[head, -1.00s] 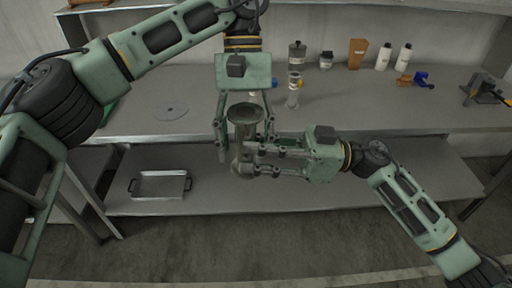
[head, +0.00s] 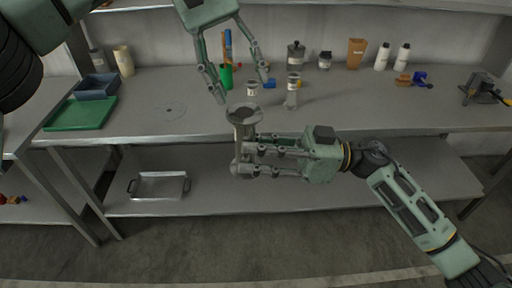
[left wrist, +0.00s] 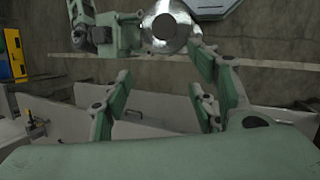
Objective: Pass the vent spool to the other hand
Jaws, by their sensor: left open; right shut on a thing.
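The vent spool (head: 243,116) is a grey metal piece with a wide round flange on top and a narrower body below. My right gripper (head: 248,159) is shut on its lower part and holds it upright in front of the bench edge. My left gripper (head: 243,90) is open and empty, above and behind the spool, apart from it. In the left wrist view the spool's round flange (left wrist: 171,28) shows beyond the open left fingers (left wrist: 165,118), with my right gripper beside it.
A metal tray (head: 159,186) sits on the lower shelf. The bench's middle front is mostly clear.

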